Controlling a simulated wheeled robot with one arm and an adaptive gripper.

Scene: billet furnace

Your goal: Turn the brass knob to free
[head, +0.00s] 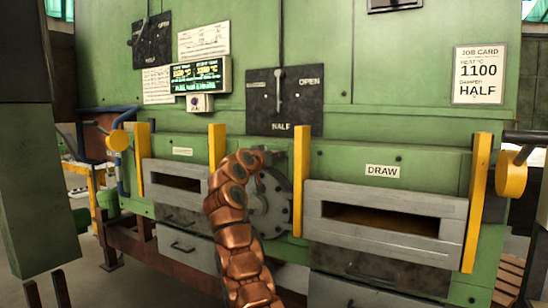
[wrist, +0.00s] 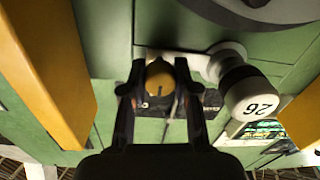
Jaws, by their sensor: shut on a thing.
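The brass knob (wrist: 159,80) shows in the wrist view as a rounded yellow-brown piece with a thin dark line on its face. My gripper (wrist: 160,70) has its two black fingers on either side of the knob and is shut on it. A dark plate with small pale letters (wrist: 152,103) lies behind the knob, mostly covered by the fingers, so its marks cannot be read. In the head view my copper-coloured arm reaches up to the furnace front (head: 400,135), beside a round grey plate (head: 272,205). The knob and fingertips are hidden there.
Yellow posts (head: 302,180) flank the grey-framed openings, one below a DRAW label (head: 382,171). A job card (head: 479,75) reads 1100 and HALF. A lever plate (head: 285,100) is above.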

